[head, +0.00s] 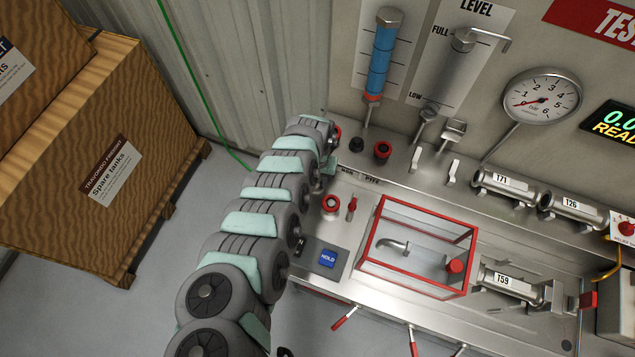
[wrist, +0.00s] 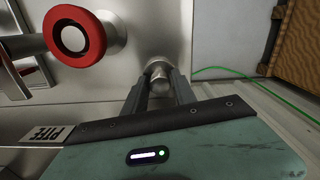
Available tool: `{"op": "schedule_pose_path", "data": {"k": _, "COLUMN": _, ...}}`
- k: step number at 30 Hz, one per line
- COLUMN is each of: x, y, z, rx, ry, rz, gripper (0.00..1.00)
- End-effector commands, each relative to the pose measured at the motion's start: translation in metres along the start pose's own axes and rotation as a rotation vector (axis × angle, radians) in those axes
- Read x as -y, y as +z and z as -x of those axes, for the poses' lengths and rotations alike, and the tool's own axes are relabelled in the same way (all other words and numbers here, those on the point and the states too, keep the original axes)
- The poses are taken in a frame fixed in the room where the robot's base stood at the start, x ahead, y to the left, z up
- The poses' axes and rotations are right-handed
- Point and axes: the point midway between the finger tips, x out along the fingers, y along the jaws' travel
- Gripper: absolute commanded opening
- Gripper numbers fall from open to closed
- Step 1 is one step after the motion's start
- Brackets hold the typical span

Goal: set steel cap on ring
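In the wrist view my gripper (wrist: 160,78) points at the bench panel. A small rounded steel piece, seemingly the steel cap (wrist: 158,69), lies between its fingertips. The fingertips are close to its sides, but I cannot tell whether they press on it or whether it rests on the panel. The red ring (wrist: 92,32), around a grey centre, sits on a steel fitting at upper left, apart from the gripper. In the head view, what seems the same red ring (head: 331,203) is on the bench. There my arm (head: 255,225) hides the fingertips and cap.
A red-handled valve (head: 352,206) stands right of the ring. A red-framed clear box (head: 415,247) is further right. Red and black knobs, including a red one (head: 382,150), stand behind. A PTFE label (wrist: 58,133) is near the gripper. Wooden crates (head: 120,150) stand left.

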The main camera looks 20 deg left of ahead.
Motion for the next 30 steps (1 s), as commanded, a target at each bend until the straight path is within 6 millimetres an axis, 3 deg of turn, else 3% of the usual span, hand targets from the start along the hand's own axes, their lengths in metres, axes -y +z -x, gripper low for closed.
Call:
{"op": "schedule_pose_path", "data": {"k": 11, "x": 0.0, "y": 0.0, "z": 0.0, "rx": 0.0, "ry": 0.0, "rz": 0.0, "gripper": 0.01}}
{"op": "schedule_pose_path", "data": {"k": 17, "x": 0.0, "y": 0.0, "z": 0.002, "rx": 0.0, "ry": 0.0, "rz": 0.0, "gripper": 0.0}}
{"op": "schedule_pose_path", "data": {"k": 30, "x": 0.001, "y": -0.001, "z": 0.032, "rx": -0.001, "ry": -0.001, "rz": 0.0, "gripper": 0.0}}
